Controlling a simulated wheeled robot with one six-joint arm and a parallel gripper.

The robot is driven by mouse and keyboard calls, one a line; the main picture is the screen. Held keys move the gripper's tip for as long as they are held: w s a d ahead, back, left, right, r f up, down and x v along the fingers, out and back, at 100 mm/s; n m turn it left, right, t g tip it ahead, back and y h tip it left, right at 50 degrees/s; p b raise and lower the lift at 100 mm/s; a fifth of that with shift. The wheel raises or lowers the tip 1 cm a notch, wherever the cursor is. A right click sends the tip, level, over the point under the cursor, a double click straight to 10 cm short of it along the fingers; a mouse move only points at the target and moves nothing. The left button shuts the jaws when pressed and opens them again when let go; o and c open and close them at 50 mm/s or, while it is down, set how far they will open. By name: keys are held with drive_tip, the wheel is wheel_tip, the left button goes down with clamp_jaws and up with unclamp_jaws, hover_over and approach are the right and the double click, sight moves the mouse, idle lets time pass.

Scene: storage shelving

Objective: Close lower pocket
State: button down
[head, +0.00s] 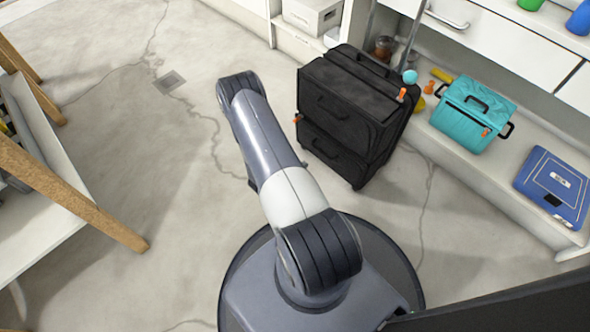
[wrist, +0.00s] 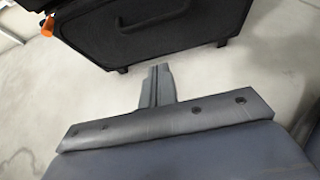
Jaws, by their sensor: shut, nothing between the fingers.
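A black suitcase (head: 352,108) stands upright on the floor, right of my arm in the head view. Its front has an upper pocket (head: 335,106) and a lower pocket (head: 332,150), each with a handle. An orange zipper pull (head: 298,118) hangs at the left edge between them. In the wrist view, the lower front of the suitcase (wrist: 165,30) fills the top, with an orange pull (wrist: 47,27) at its left. How far the lower pocket is open I cannot tell. My gripper (wrist: 160,70) is shut and empty, apart from the suitcase; the arm hides it in the head view.
A white shelf unit (head: 470,165) stands at the right, bearing a teal bag (head: 468,125) and a blue case (head: 556,185). A wooden-legged table (head: 70,190) stands at the left.

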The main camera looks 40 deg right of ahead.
sight(321, 150)
drive_tip(key=d+b, duration=0.1)
drive_tip(key=d, duration=0.5)
drive_tip(key=shift+w+d+f+b, duration=0.2)
drive_tip(key=shift+d+f+b, duration=0.1)
drive_tip(key=shift+f+b, duration=0.05)
drive_tip(key=shift+w+d+r+y, duration=0.1)
drive_tip(key=shift+d+r+y, duration=0.15)
drive_tip(key=shift+d, duration=0.3)
drive_tip(key=shift+w+d+r+y, duration=0.15)
drive_tip(key=shift+d+r, duration=0.1)
drive_tip(key=shift+d, duration=0.25)
